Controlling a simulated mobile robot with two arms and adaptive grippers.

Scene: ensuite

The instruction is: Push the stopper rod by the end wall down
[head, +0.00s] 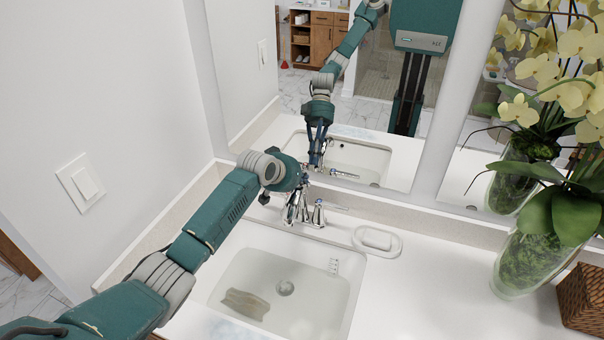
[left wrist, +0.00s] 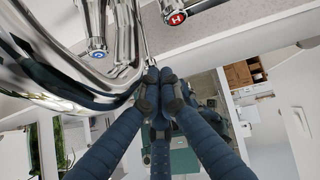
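The chrome faucet (head: 318,214) stands behind the sink nearest the left end wall. My left gripper (head: 303,186) reaches down over the faucet and hides part of it. In the left wrist view my left gripper (left wrist: 160,76) has its two fingertips together, with nothing clearly held between them. A thin chrome rod (left wrist: 146,50), apparently the stopper rod, shows just beyond the fingertips. I cannot tell whether they touch. The curved spout (left wrist: 75,78) is close on the left. A blue-marked handle (left wrist: 97,48) and a red H handle (left wrist: 176,17) flank the rod. My right gripper is out of view.
The white sink (head: 222,285) has a drain and a brownish patch inside. A white soap dish (head: 398,246) lies right of the faucet. The mirror (head: 262,80) stands close behind. A glass vase (head: 522,258) with orchids and a wicker box (head: 582,298) are at right; the middle counter is clear.

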